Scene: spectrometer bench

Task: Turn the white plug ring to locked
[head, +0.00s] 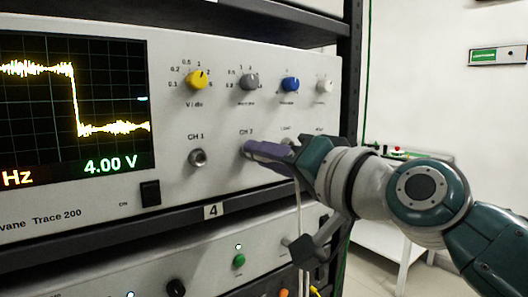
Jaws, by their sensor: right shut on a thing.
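My right gripper (270,155) reaches in from the right to the lower right of the instrument's front panel. It is shut on the white plug ring at the socket right of the CH 2 label. The fingers hide almost all of the ring and plug, so its mark and turn angle cannot be read. A white cable (299,222) hangs straight down from below the gripper. My left gripper is not in view.
The instrument panel (222,122) carries a lit screen (75,110), yellow (197,79), grey (249,82), blue (290,84) and white (324,86) knobs, and an open CH 1 socket (198,157). A dark rack post (352,70) stands close right. A lower unit (215,262) sits below.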

